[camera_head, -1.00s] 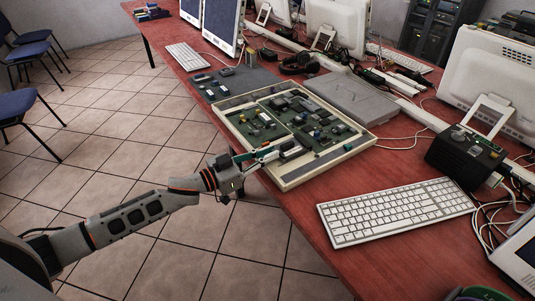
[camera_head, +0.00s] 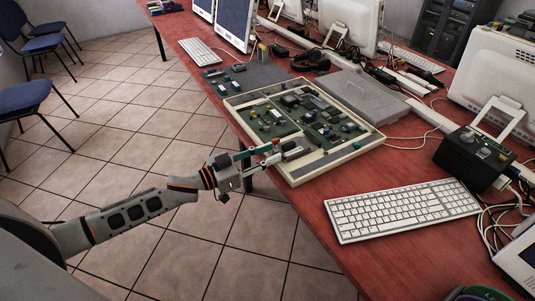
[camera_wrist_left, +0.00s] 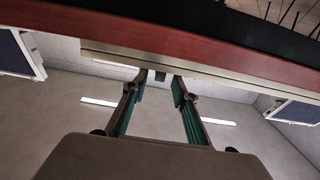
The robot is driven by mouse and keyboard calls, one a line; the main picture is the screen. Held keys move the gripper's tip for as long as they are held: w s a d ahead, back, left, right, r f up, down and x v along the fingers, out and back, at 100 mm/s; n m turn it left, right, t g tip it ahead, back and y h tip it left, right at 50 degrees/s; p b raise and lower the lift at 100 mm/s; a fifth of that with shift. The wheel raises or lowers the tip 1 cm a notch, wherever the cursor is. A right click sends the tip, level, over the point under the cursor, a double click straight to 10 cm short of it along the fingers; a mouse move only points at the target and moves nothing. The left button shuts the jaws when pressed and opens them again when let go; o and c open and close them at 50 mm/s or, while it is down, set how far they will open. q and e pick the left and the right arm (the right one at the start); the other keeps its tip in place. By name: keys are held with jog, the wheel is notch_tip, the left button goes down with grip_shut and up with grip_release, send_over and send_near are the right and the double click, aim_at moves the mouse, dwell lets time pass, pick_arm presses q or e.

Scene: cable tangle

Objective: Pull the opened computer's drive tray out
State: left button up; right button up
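The opened computer is a shallow beige case (camera_head: 367,147) with green circuit boards, lying on the red table. My left gripper (camera_head: 281,151) is at the case's near left side, its fingertips overlapping that edge in the head view. A silver and dark part (camera_head: 291,153) lies just beyond the fingertips; I cannot tell if it is the drive tray. In the left wrist view the teal-padded fingers (camera_wrist_left: 162,80) stand apart below the case edge (camera_wrist_left: 110,53). A small dark piece (camera_wrist_left: 160,77) shows between the tips, with no clear contact. My right gripper is not in view.
A white keyboard (camera_head: 400,208) lies right of the case. A grey panel (camera_head: 362,94) lies behind it, and a dark mat (camera_head: 245,77) with small parts lies to its left. A black box (camera_head: 470,155) stands at the right. Floor space beside the table is free.

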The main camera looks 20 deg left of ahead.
pick_arm(q)
jog(key=v, duration=1.2)
dwell(0.4)
jog(key=shift+a, duration=0.1)
